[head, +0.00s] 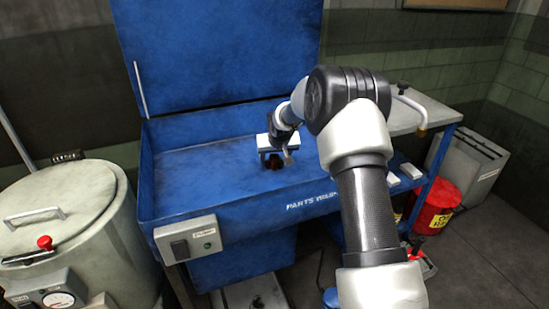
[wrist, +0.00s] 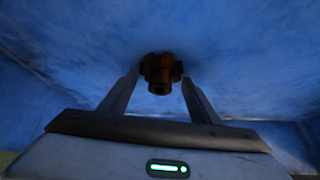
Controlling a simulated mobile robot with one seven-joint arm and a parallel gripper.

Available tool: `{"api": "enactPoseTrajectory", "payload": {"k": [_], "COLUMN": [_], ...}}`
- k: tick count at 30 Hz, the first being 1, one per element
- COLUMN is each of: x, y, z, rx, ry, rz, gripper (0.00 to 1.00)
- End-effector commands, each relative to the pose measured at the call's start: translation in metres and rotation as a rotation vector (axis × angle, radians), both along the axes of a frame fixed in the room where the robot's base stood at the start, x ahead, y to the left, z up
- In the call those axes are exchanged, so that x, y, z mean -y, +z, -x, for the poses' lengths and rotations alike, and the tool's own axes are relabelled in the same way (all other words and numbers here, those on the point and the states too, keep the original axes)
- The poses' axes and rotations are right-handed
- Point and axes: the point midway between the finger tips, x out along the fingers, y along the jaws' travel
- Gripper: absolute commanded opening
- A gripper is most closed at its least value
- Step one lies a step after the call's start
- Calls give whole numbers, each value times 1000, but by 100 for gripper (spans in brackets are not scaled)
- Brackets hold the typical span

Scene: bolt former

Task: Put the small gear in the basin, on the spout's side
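The small gear (wrist: 160,72) is a dark reddish-brown toothed piece with a round hub, between my fingertips in the wrist view. In the head view it shows as a dark red spot (head: 273,163) under my gripper (head: 277,152). My fingers fit close against both its sides, and the gripper looks shut on it. The gear is low inside the blue basin (head: 195,178); whether it touches the floor I cannot tell. The spout (head: 412,105), a grey bent tube with a brass tip, is at the right, beyond my arm. My arm hides the basin's right part.
A raised blue lid (head: 220,50) stands behind the basin. A switch box (head: 188,239) is on its front wall. A grey drum (head: 65,230) stands at the left. A grey shelf (head: 405,118) and a red can (head: 437,205) are at the right. The basin's left floor is clear.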

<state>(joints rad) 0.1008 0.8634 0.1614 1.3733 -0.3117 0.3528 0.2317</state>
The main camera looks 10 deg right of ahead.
Motion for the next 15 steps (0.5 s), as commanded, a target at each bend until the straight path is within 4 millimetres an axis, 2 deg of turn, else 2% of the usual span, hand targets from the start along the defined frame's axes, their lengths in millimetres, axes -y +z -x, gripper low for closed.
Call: {"api": "enactPoseTrajectory", "payload": {"k": [2,10,15], "x": [0,0,0], "y": [1,2,15], "z": [0,0,5], "rx": [0,1,2], "ry": [0,0,0], "rz": [0,0,0], "gripper": [70,70,70]}}
